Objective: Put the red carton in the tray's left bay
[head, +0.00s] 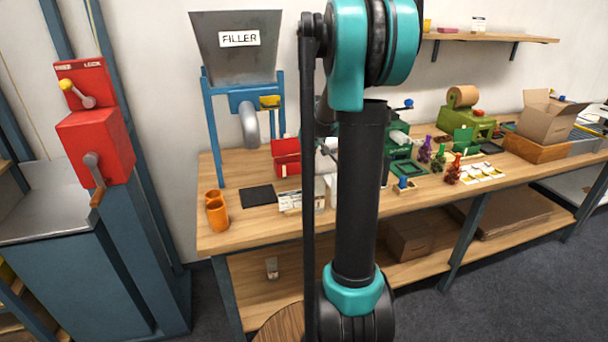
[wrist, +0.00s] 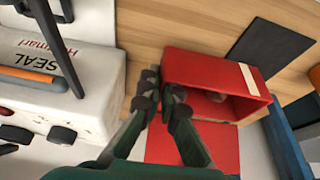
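The red carton (wrist: 200,60) lies in the wrist view with its open side facing the camera and a pale stripe at its right end. A brownish round shape shows inside, and a red panel (wrist: 165,145) is below it. My arm hides the gripper in the head view. A wooden tray (head: 535,151) stands far right; its bays cannot be made out.
A white sealer (wrist: 60,95) marked SEAL stands close to the left of my fingers. A dark mat (wrist: 270,50) lies beyond the carton, with a blue post (wrist: 287,145) nearby. Orange cups (head: 217,215) stand near the table's left end. A cardboard box (head: 548,118) is at the wooden tray.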

